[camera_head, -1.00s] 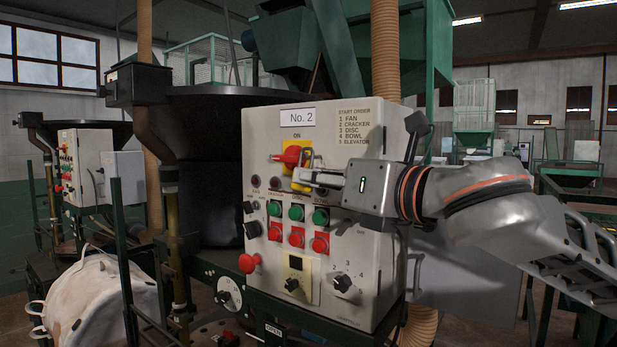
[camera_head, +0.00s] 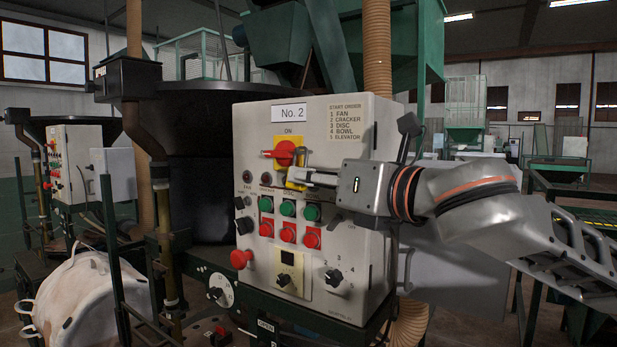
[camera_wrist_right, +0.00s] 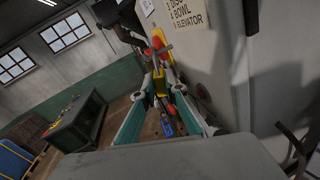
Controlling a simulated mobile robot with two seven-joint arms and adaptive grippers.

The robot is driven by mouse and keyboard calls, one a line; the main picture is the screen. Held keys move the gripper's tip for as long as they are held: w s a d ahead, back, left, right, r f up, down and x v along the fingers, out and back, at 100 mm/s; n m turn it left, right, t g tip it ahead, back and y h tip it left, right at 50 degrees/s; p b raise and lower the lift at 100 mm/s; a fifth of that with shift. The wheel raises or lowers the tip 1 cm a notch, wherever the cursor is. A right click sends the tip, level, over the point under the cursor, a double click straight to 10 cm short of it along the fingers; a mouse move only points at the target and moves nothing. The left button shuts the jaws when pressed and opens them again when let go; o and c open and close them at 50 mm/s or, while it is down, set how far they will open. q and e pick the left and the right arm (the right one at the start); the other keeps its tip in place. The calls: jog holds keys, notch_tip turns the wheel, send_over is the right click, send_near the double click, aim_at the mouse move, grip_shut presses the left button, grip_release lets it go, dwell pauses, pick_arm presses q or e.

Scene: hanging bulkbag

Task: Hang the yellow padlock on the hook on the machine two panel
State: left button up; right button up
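The yellow padlock (camera_head: 297,177) is small and sits at the fingertips of my right gripper (camera_head: 299,178), just below the red rotary switch (camera_head: 284,153) on its yellow plate. The gripper reaches in from the right, close to the front of the No. 2 panel (camera_head: 350,240), and appears shut on the padlock. In the right wrist view, the fingers (camera_wrist_right: 155,88) close around a small yellow-orange shape. No separate hook can be made out; the gripper and padlock cover part of the panel there. I cannot tell whether the padlock touches the panel. My left gripper is not in view.
Green buttons (camera_head: 288,208) and red buttons (camera_head: 288,235) sit below the padlock. A red mushroom button (camera_head: 240,259) sticks out at the lower left. A white bulk bag (camera_head: 75,300) is at the lower left, and a black bowl (camera_head: 200,160) stands behind the panel.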

jog(key=o, duration=0.4)
